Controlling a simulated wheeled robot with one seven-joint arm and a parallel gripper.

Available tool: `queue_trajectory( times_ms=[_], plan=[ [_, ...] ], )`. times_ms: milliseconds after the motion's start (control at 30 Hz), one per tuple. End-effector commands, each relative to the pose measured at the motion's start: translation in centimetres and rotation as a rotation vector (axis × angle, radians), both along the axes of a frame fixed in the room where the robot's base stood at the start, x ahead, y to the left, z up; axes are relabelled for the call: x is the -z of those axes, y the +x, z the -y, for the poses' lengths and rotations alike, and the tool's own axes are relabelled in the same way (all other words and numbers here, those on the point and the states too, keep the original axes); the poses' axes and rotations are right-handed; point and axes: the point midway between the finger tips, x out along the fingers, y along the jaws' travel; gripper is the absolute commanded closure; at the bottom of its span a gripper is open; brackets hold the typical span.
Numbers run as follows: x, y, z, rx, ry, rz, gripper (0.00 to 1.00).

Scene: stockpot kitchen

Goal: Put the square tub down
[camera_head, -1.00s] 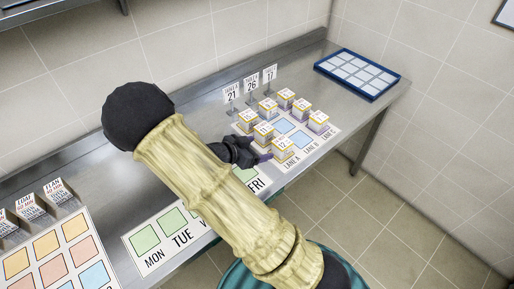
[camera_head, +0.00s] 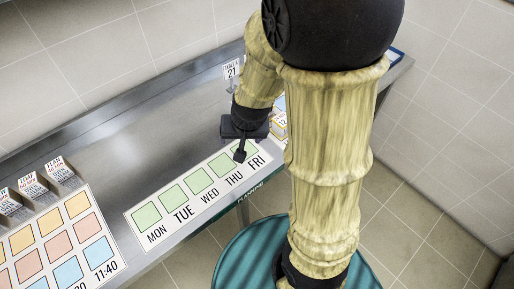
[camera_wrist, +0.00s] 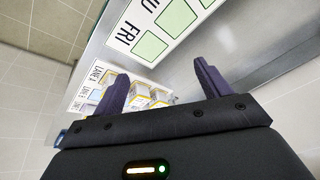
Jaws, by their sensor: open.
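My gripper (camera_head: 241,150) is open over the THU and FRI end of the planning strip (camera_head: 166,229). In the wrist view, nothing sits between the two fingers of my gripper (camera_wrist: 162,84). Several square tubs with yellow-edged labels (camera_wrist: 141,93) stand on the lane mat (camera_wrist: 79,101), beyond the fingers. In the head view my arm hides most of them; part of one tub (camera_head: 279,127) shows at the arm's edge. I cannot tell which tub the task means.
The green squares in view on the planning strip are bare. A board of coloured squares (camera_head: 57,246) lies at left, with several label holders (camera_head: 60,170) behind it. A table sign reading 21 (camera_head: 232,72) stands behind my gripper. The steel counter (camera_head: 130,130) is clear in the middle.

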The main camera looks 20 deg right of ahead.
Motion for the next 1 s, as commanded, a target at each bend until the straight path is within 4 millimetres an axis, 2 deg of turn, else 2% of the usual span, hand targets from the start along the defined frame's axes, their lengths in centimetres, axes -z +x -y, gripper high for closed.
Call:
queue_trajectory(
  times_ms=[33,133,200,300,1000],
  plan=[
    [-0.8,-1.5,0.4,-0.054,-0.013,-0.02,0.24],
    [-1.7,-4.3,1.0,-0.159,-0.058,-0.07,0.24],
    [-2.1,-5.7,1.6,-0.208,-0.089,-0.097,0.24],
    [-2.3,-6.7,1.9,-0.244,-0.116,-0.12,0.24],
    [-2.3,-6.8,2.0,-0.25,-0.12,-0.123,0.24]
  ],
)
